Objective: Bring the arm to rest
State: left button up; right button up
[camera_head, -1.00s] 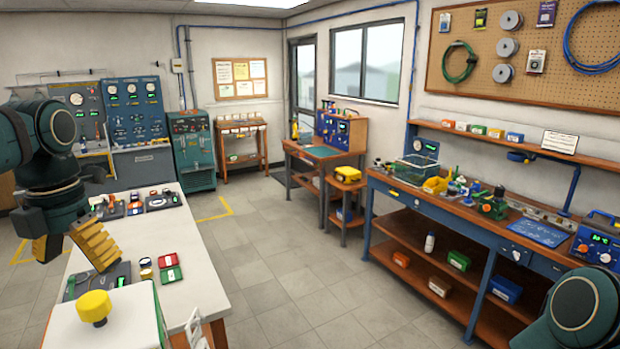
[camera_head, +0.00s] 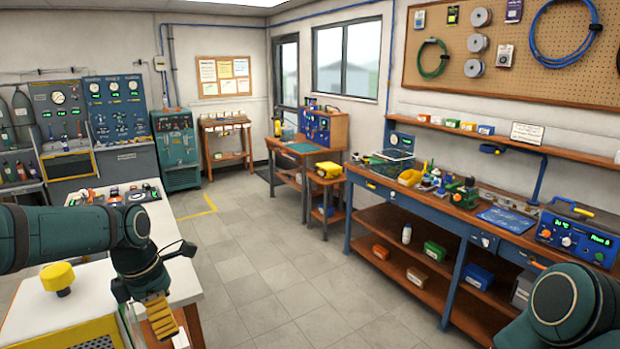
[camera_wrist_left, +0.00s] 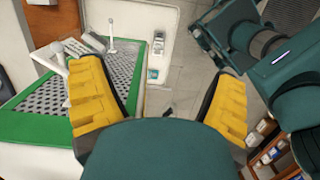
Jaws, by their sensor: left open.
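My left arm comes in from the left in the head view, over the white table. Its left gripper (camera_head: 160,318) hangs fingers down beside the table's near right corner. The left wrist view shows its two yellow fingers (camera_wrist_left: 163,105) wide apart with nothing between them. My right arm (camera_head: 565,308) shows only as a dark green joint at the lower right of the head view; its gripper is out of the picture.
The white table (camera_head: 178,240) carries several small devices at its far end. A yellow knob (camera_head: 58,278) stands near the left forearm. A long wooden workbench (camera_head: 440,215) runs along the right wall. The tiled floor (camera_head: 270,265) between them is clear.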

pick_arm(q)
jog(key=d+f+m+h+b, duration=0.1)
jog(key=d+f+m, duration=0.3)
jog(key=f, duration=0.4)
jog(key=s+d+f+m+b, duration=0.1)
jog(key=d+f+m, duration=0.3)
jog(key=f, duration=0.4)
jog(key=d+f+m+h+b, duration=0.1)
jog(key=d+f+m, duration=0.35)
jog(key=f, duration=0.35)
jog(key=s+d+f+m+b, duration=0.1)
jog(key=s+d+f+m, duration=0.3)
jog(key=s+f+m, duration=0.1)
jog(key=s+d+f+m+t+b, duration=0.1)
jog(key=s+d+f+m, duration=0.3)
jog(key=f, duration=0.6)
jog(key=s+m+b, duration=0.1)
jog(key=s+m, duration=0.1)
jog(key=s, duration=0.1)
jog(key=shift+d+f+b, duration=0.2)
jog(key=shift+f+b, duration=0.05)
jog(key=shift+b, duration=0.05)
